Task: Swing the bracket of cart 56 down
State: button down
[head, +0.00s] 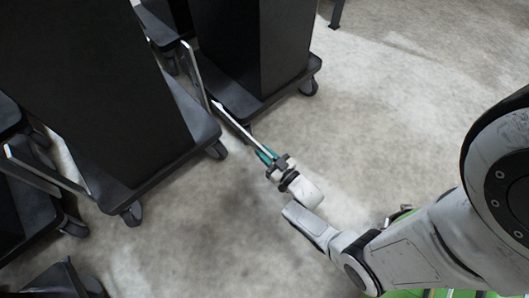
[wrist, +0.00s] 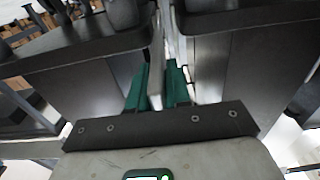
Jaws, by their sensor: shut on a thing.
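My gripper (head: 267,156) has green fingers and is shut on the free end of a slim pale metal bracket (head: 234,124). The bracket runs from the gripper up and left to the gap between two black carts. In the wrist view the pale bracket (wrist: 157,62) lies between the two green fingers of my gripper (wrist: 158,88). One black cart (head: 255,45) stands at the upper middle of the head view and another black cart (head: 95,90) at its left. No number shows, so I cannot tell which is cart 56, nor which cart the bracket joins.
Another pale bracket (head: 194,76) stands in the gap between the two carts. A third bracket (head: 45,171) reaches out at the far left, near another dark cart (head: 20,225). The carts have dark bases on casters. Bare grey floor (head: 400,110) lies free to the right.

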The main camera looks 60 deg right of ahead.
jog(key=shift+f, duration=0.25)
jog(key=c, duration=1.2)
grip_release()
jog(key=shift+o, duration=0.2)
jog(key=p+v, duration=0.2)
jog(key=v, duration=0.8)
jog(key=shift+s, duration=0.4)
jog(key=shift+a, duration=0.1)
